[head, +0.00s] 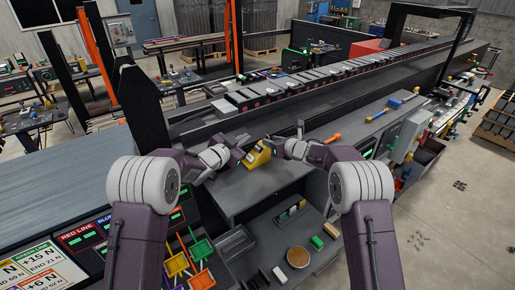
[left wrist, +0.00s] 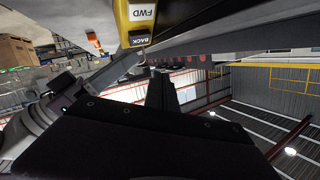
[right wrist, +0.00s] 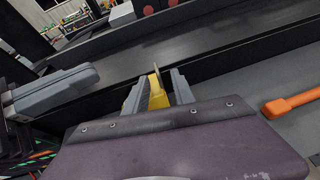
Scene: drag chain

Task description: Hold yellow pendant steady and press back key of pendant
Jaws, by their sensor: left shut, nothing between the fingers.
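The yellow pendant (head: 258,157) is at the middle of the grey bench, between my two grippers. In the left wrist view the pendant (left wrist: 123,12) shows at the top, with a white FWD key (left wrist: 141,12) and a BACK key (left wrist: 139,38) near its lower end. My left gripper (head: 238,157) is shut and empty, left of the pendant; its dark fingers (left wrist: 161,85) point toward the BACK key end. Whether they touch the key cannot be told. My right gripper (head: 280,149) has its fingers on both sides of the pendant's yellow edge (right wrist: 156,95).
A long dark conveyor (head: 300,85) runs behind the bench.

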